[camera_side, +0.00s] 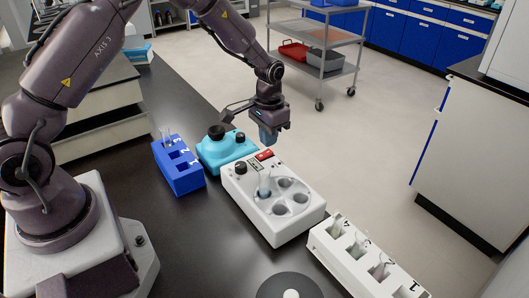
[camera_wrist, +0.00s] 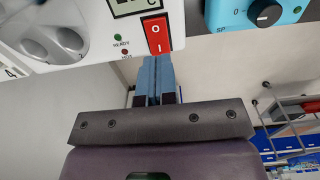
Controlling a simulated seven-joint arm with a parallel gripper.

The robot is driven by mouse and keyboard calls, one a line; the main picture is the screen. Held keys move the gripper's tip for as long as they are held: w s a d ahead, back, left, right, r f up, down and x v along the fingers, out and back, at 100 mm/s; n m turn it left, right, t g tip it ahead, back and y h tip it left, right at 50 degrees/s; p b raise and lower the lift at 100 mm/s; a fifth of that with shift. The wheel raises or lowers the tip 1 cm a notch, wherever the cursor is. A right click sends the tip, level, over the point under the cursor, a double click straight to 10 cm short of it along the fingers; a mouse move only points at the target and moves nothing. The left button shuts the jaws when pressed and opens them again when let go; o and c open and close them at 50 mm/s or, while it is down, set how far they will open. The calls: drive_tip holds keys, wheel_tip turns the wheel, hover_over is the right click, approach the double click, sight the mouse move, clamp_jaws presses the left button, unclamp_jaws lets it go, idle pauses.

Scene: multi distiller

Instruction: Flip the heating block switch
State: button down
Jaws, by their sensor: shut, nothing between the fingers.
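The white heating block (camera_side: 283,222) stands on the dark bench with several round wells on top, a tube (camera_side: 264,182) in one of them. Its red rocker switch (camera_side: 264,155) is at the far end of the top, beside a small display. In the wrist view the red switch (camera_wrist: 157,36), marked I and O, lies just ahead of my fingertips. My gripper (camera_side: 268,143) is above the far end of the block, pointing down. Its blue fingers (camera_wrist: 155,62) are shut together and empty. The tips are at the lower edge of the switch in the picture; I cannot tell whether they touch.
A teal device (camera_side: 222,153) with a black top and a blue tube rack (camera_side: 180,175) stand left of the block. A white tube rack (camera_side: 350,268) is to the right. A black disc (camera_side: 290,285) is at the front. The bench edge runs close behind the block.

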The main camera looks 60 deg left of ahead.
sight(268, 151)
drive_tip(key=shift+f, duration=1.3)
idle(0.4)
drive_tip(key=shift+r, duration=3.55)
drive_tip(key=s+d+r+t, duration=0.2)
drive_tip(key=s+r, duration=0.8)
drive_tip(key=s, duration=0.2)
drive_tip(key=s+d+r+t, duration=0.3)
drive_tip(key=s+r, duration=0.7)
drive_tip(key=s, duration=0.3)
drive_tip(key=shift+s+d+r+t, duration=0.15)
drive_tip(key=shift+d+r+t, duration=0.1)
drive_tip(key=shift+r+t, duration=0.1)
